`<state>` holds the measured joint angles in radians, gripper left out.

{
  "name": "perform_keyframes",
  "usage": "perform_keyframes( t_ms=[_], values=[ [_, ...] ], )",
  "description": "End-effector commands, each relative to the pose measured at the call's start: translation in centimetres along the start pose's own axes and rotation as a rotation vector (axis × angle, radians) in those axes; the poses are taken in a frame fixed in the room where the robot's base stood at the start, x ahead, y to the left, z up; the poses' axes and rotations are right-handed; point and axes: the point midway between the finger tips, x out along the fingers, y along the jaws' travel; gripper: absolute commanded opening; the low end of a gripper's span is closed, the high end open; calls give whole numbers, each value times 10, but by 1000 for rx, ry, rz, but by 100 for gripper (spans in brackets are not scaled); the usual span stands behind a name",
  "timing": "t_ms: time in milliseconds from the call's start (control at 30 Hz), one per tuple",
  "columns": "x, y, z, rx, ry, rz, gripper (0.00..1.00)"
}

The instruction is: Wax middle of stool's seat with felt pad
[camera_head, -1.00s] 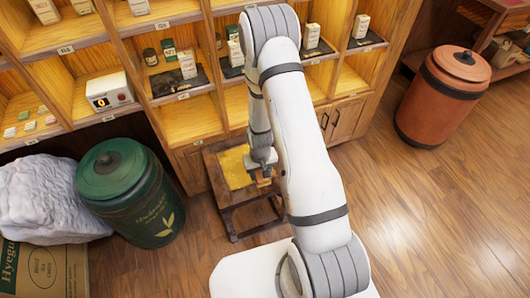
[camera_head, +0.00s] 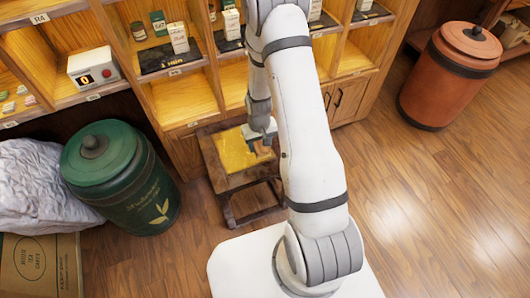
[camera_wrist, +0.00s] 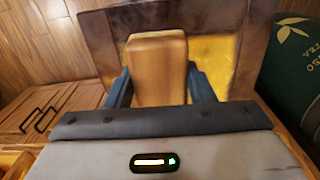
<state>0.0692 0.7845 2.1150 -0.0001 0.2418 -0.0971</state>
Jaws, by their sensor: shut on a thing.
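The stool (camera_head: 208,150) stands on the floor in front of the shelf unit, with a dark wooden frame around a yellow middle of the seat (camera_head: 232,152). My gripper (camera_head: 264,143) is over the right part of the yellow area in the head view. In the wrist view, my gripper (camera_wrist: 160,88) is shut on a tan wooden block (camera_wrist: 157,55), seemingly the back of the felt pad. The pad's underside is hidden, so I cannot tell whether it touches the seat. The yellow middle (camera_wrist: 215,60) shows beside the block in the wrist view.
A green canister (camera_head: 122,180) stands left of the stool, with a pale wrapped bundle (camera_head: 35,185) beyond it. A terracotta bin (camera_head: 450,75) stands at right. The floor between is clear.

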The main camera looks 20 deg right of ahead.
Motion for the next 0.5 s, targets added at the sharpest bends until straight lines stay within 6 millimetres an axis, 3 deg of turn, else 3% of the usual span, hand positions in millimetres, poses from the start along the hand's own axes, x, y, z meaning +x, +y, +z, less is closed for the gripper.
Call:
perform_keyframes(
  t_ms=[33,500],
  values=[
    [18,5,-4,-2,6,1,31],
    [30,33,-9,-36,3,1,31]
  ],
)
